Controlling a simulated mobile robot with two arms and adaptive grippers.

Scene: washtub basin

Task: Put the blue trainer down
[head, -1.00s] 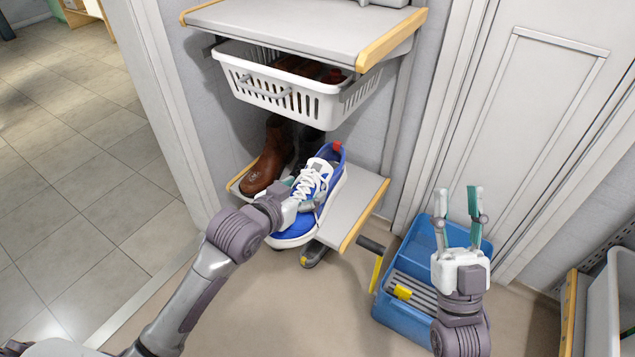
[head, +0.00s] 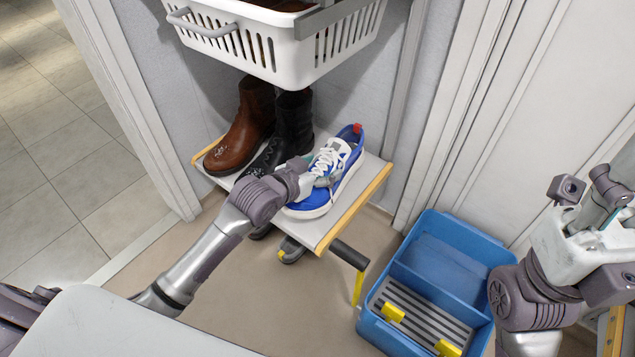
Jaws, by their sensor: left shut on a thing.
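The blue trainer (head: 350,163), with white laces, a white sole and a red heel tab, is over the right part of the low grey shelf (head: 340,218), toe toward the front edge. I cannot tell whether its sole fully touches the shelf. My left gripper (head: 325,180) is shut on the trainer's side near the laces; its fingertips are partly hidden. My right gripper (head: 590,195) is at the right edge, away from the trainer; its fingertips do not show clearly.
A brown boot (head: 243,130) and a black boot (head: 292,125) stand on the shelf left of the trainer. A white basket (head: 290,45) hangs above. A blue tub (head: 445,255) with a ribbed insert and yellow pieces is on the floor at right.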

